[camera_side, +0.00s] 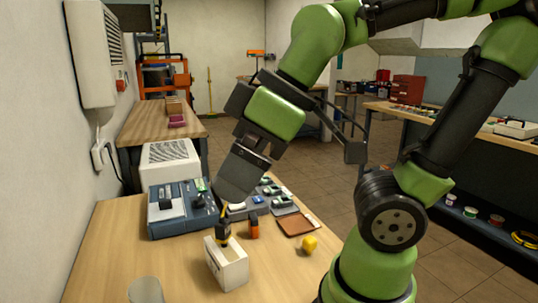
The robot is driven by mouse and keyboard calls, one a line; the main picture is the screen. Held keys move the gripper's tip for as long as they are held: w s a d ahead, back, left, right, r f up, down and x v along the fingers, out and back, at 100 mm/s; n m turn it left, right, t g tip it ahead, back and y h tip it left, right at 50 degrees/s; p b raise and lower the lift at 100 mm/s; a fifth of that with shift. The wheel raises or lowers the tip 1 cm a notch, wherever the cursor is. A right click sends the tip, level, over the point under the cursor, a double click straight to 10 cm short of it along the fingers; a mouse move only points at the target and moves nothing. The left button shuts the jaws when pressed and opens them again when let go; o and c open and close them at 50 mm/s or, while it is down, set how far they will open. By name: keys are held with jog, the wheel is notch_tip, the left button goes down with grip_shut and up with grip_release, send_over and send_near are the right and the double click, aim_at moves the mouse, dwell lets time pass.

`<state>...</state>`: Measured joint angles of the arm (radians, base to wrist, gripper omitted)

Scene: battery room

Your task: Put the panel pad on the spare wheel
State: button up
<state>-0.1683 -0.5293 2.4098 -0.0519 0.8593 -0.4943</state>
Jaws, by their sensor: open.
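My gripper (228,201) is open and points down over the work table, at the front right edge of a blue console (176,218). Just below it, a dark tool handle with a yellow part (223,231) stands at the white open box (229,269); I cannot tell whether the gripper touches it. The console carries a dark square block (165,203) and small dark knobs. I cannot tell for sure which thing is the panel pad. I cannot make out a spare wheel; it may be hidden behind my gripper or among the small parts.
An orange-and-black bottle (254,226), a brown tray (297,224) and a yellow lump (309,244) lie right of the box. Several small grey holders (284,205) stand behind. A grey cylinder (146,290) is at the front.

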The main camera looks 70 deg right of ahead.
jog(key=shift+s+d+r+m+t, duration=0.1)
jog(key=shift+s+d+m+t, duration=0.25)
jog(key=shift+m, duration=1)
jog(key=shift+s+d+r+m+t, duration=0.15)
jog(key=shift+s+d+m, duration=0.3)
jog(key=shift+m, duration=0.95)
jog(key=shift+s+d+r+m+t, duration=0.1)
jog(key=shift+s+d+m+t, duration=0.3)
jog(key=shift+m, duration=0.95)
